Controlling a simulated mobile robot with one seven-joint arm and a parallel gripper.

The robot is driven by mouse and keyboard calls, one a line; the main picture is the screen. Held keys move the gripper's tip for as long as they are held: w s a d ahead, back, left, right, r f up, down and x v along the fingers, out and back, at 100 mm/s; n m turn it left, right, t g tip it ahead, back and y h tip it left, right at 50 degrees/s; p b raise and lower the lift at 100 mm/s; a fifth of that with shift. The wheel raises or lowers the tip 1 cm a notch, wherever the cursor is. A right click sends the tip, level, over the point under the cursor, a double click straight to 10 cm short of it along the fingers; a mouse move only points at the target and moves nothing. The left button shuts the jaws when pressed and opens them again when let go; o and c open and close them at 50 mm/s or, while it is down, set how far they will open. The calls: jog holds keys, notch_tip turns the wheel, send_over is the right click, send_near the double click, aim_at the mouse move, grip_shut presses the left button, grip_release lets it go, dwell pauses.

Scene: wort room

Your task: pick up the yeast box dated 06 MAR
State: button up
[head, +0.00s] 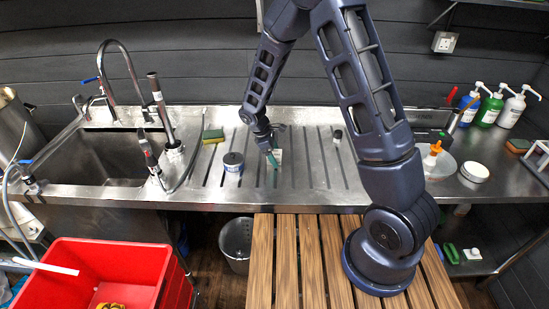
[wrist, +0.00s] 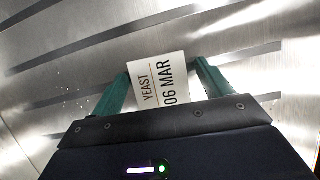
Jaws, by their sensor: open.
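The yeast box (wrist: 158,82) is white and reads "YEAST 06 MAR" in the wrist view. It lies on the ribbed steel drainboard, and its near end is hidden behind my gripper's body. My gripper (wrist: 161,72) is open, with one green finger on each side of the box. The left finger is close to the box's edge; I cannot tell if it touches. A small gap shows on the right side. In the head view my gripper (head: 272,161) is low over the drainboard, and part of the white box (head: 278,155) shows beside its fingers.
A dark-lidded jar (head: 233,163) stands left on the drainboard (head: 310,170), with a sponge (head: 213,136) behind it. A small dark-capped bottle (head: 337,137) stands to the right. The sink (head: 95,160) and tap are far left. Pump bottles (head: 490,107) stand at the back right.

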jog(key=c, duration=1.1)
jog(key=shift+r, duration=0.1)
